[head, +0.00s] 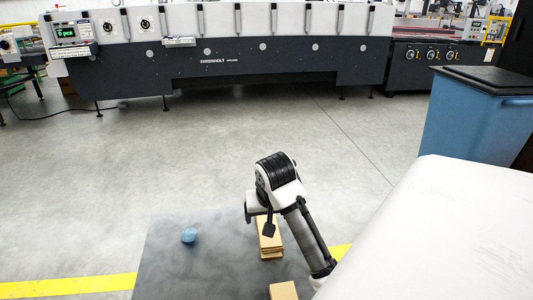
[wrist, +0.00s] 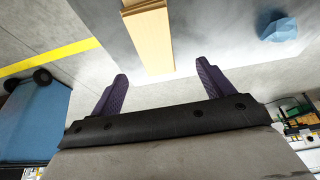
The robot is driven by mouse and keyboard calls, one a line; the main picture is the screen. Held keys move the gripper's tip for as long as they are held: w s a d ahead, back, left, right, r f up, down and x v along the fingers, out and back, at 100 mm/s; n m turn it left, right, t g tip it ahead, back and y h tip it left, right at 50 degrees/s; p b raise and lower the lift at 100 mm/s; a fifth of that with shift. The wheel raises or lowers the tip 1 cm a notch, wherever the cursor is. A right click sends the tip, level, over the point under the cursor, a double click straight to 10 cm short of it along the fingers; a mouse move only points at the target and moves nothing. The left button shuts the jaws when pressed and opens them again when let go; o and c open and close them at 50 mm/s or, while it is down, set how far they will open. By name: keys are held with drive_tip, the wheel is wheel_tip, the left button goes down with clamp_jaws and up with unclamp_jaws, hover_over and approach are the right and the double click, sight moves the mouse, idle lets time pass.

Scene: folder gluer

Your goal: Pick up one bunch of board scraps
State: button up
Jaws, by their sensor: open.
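A tan bunch of board scraps (head: 270,250) lies stacked on a grey flat surface (head: 165,265) beside my arm. A second tan bunch (head: 284,291) is partly cut off at the bottom edge of the head view. My gripper (head: 267,229) is above the first bunch and hides part of it. In the wrist view my gripper (wrist: 161,70) is open and empty, its two purple fingers apart. A tan bunch (wrist: 150,38) lies beyond the fingertips, roughly between them and nearer the left one, with no contact visible.
A crumpled blue lump (head: 188,236) lies left of the bunch on the grey surface, also in the wrist view (wrist: 278,28). A blue bin (head: 465,120) with a dark lid stands at right. The long folder gluer (head: 240,50) spans the back, with open floor before it.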

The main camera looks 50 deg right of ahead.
sight(270, 248)
drive_tip(key=x, duration=0.3)
drive_tip(key=shift+s+d+p+x, duration=0.15)
drive_tip(key=shift+p+x, duration=0.3)
drive_tip(key=shift+x, duration=0.9)
drive_tip(key=shift+s+d+p+x, duration=0.15)
drive_tip(key=shift+p+x, duration=0.3)
drive_tip(key=shift+x, duration=0.85)
drive_tip(key=shift+w, duration=0.1)
drive_tip(key=c, duration=1.1)
